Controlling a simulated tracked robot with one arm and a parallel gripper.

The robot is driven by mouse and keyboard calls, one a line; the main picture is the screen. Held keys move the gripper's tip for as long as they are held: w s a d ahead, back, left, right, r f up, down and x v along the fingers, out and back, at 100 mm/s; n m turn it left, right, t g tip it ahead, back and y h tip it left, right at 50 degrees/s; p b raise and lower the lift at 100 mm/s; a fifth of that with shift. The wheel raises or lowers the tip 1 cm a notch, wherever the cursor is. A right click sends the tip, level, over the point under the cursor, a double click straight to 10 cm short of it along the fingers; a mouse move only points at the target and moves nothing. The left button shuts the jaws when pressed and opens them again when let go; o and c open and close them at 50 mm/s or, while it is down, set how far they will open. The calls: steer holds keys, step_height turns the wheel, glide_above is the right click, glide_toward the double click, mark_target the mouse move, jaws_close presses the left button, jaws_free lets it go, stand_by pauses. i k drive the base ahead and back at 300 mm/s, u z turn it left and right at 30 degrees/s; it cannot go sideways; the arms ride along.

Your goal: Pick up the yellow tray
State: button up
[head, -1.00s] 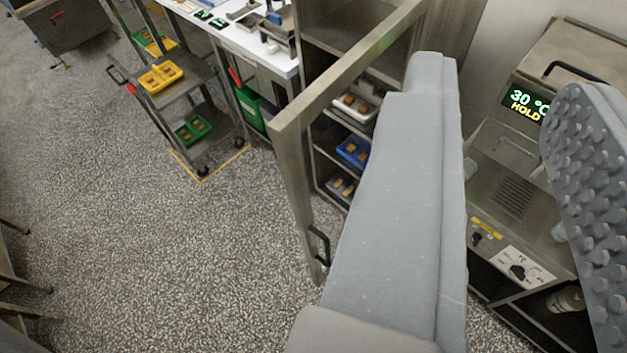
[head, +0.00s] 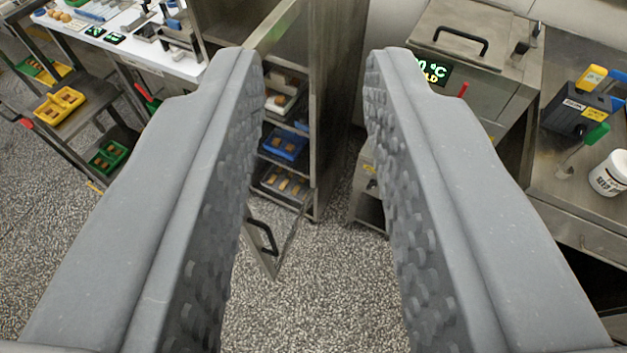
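A yellow tray (head: 59,105) with brown pieces in it sits on a shelf of the metal cart at the left. Another yellow tray (head: 62,71) shows partly behind it, beside a green one. My gripper (head: 312,62) is open and empty, its two grey studded fingers wide apart in the foreground. It points toward the open cabinet and is well away from the yellow trays, which lie left of the left finger.
The open cabinet holds a white tray (head: 280,103), a blue tray (head: 284,144) and another tray below. Its door (head: 268,240) stands open. A green tray (head: 107,158) is low on the cart. A machine (head: 460,52) and a steel bench (head: 590,200) stand right. Speckled floor is clear between.

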mark_target(57, 107)
steer(key=z, duration=0.05)
steer(key=k, duration=0.45)
steer(key=u, duration=0.1)
steer(key=i, duration=0.6)
steer(key=u, duration=1.05)
steer(key=i, duration=2.25)
steer(key=u, duration=0.15)
